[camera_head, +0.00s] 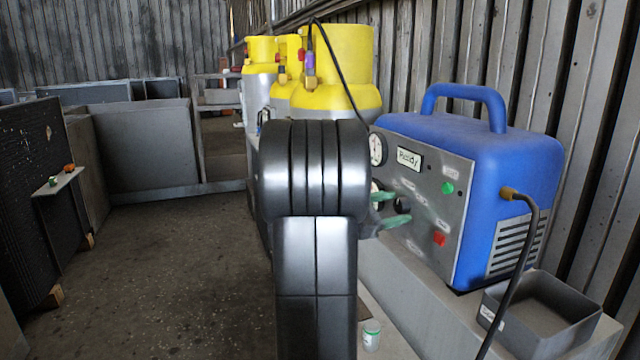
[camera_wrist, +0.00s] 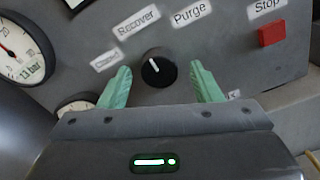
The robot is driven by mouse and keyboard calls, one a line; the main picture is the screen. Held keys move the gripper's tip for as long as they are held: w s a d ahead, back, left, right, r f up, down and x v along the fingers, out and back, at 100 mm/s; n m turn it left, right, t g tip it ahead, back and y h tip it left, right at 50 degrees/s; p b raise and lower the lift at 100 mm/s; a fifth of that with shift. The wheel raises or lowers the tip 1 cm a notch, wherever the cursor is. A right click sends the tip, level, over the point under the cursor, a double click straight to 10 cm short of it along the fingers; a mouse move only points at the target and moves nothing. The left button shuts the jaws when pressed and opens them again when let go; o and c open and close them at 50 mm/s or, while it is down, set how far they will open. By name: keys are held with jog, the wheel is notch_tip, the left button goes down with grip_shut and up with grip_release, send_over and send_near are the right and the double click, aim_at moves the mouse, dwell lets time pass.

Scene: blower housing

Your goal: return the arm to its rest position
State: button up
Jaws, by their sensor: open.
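My gripper (camera_wrist: 160,85) is open, with its two green fingertips on either side of a round black knob (camera_wrist: 158,68) in the wrist view. In the head view, my arm stands in the middle and hides part of the panel. My green fingers show just right of it, in front of the grey panel of the blue machine (camera_head: 515,160).
Yellow-topped cylinders (camera_head: 335,60) stand behind my arm. An open grey tray (camera_head: 545,315) sits in front of the machine at right. A red Stop button (camera_wrist: 272,34) and a gauge (camera_wrist: 22,50) flank the knob. Open floor (camera_head: 180,270) lies to the left.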

jog(key=n+p, duration=0.4)
jog(key=shift+r+p, duration=0.2)
jog(key=shift+p, duration=0.2)
jog(key=shift+s+a+f+n, duration=0.1)
jog(key=shift+a+f+n, duration=0.1)
jog(key=shift+a+n, duration=0.1)
jog(key=shift+v, duration=0.8)
jog(key=shift+s, duration=0.1)
